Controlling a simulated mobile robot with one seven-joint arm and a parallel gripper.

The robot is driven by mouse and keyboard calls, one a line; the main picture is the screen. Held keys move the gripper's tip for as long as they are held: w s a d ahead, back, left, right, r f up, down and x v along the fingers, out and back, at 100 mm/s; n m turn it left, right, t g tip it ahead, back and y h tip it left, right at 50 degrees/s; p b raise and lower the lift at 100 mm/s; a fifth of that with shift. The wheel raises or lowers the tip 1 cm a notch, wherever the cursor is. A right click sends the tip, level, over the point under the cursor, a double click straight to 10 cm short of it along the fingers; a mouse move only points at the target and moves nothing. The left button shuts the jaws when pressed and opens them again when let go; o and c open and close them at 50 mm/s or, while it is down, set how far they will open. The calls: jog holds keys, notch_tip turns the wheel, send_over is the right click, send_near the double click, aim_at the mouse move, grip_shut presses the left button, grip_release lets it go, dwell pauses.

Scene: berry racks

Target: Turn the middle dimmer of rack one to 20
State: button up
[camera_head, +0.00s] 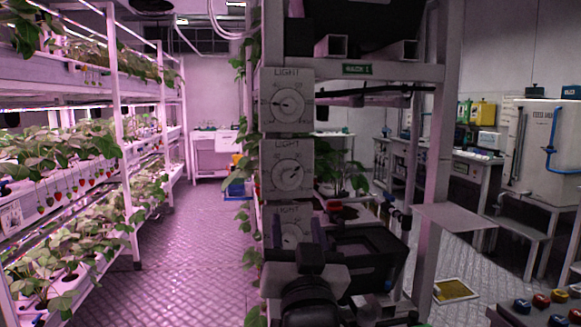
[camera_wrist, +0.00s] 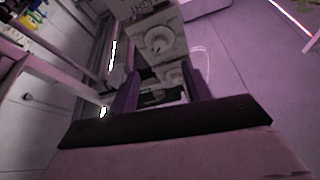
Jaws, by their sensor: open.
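The rack one post carries a column of three grey LIGHT dimmer panels. The middle dimmer (camera_head: 291,173) has a round white knob whose mark seems to point to the upper right; its scale numbers are too small to read. The top dimmer (camera_head: 289,101) is above it. The bottom dimmer (camera_head: 292,234) is partly hidden behind my gripper (camera_head: 298,233). My gripper is open and empty, below the middle dimmer. In the wrist view my gripper (camera_wrist: 162,72) has its fingers apart, with one dial between them and another dial (camera_wrist: 158,39) beyond.
A green rack sign (camera_head: 357,69) hangs on the crossbar. Plants and a dark tray stand on the rack right of the dimmers. Strawberry shelves (camera_head: 60,150) line the left, with a clear aisle (camera_head: 190,230) between. A small shelf (camera_head: 455,216) juts out at right.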

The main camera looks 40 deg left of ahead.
aim_at(289, 180)
jog(key=p+x, duration=0.6)
jog(key=x, duration=0.5)
jog(key=shift+w+a, duration=0.1)
jog(key=c, duration=1)
